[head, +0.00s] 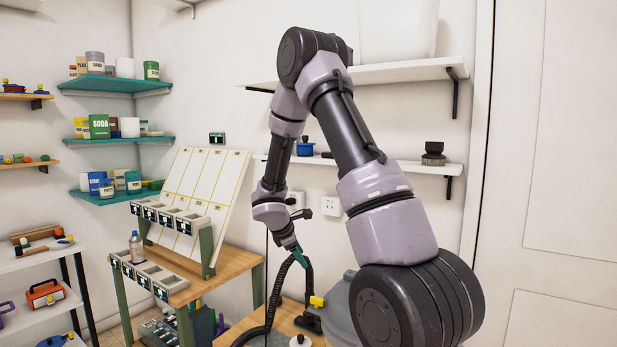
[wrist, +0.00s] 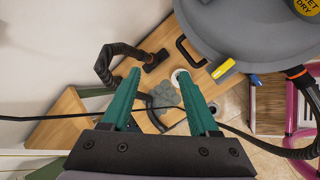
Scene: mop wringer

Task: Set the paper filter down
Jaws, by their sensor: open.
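My gripper (wrist: 158,76) is open, its two green fingers pointing down over a wooden bench top; it also shows in the head view (head: 299,257). A grey-green lobed piece (wrist: 164,95) shows between the fingers in the wrist view, with no clear contact with either. A small white round piece (wrist: 176,76) lies just beyond it, partly hidden by the right finger. A white round piece with a dark knob (head: 299,342) shows at the bottom edge of the head view. I cannot tell which of these, if any, is the paper filter.
A grey wet/dry vacuum drum (wrist: 240,35) with a yellow latch (wrist: 224,69) stands close on the right. A black hose (wrist: 112,62) curves up on the left. In the head view, a wooden bench with grey bins (head: 175,226) stands left of my arm.

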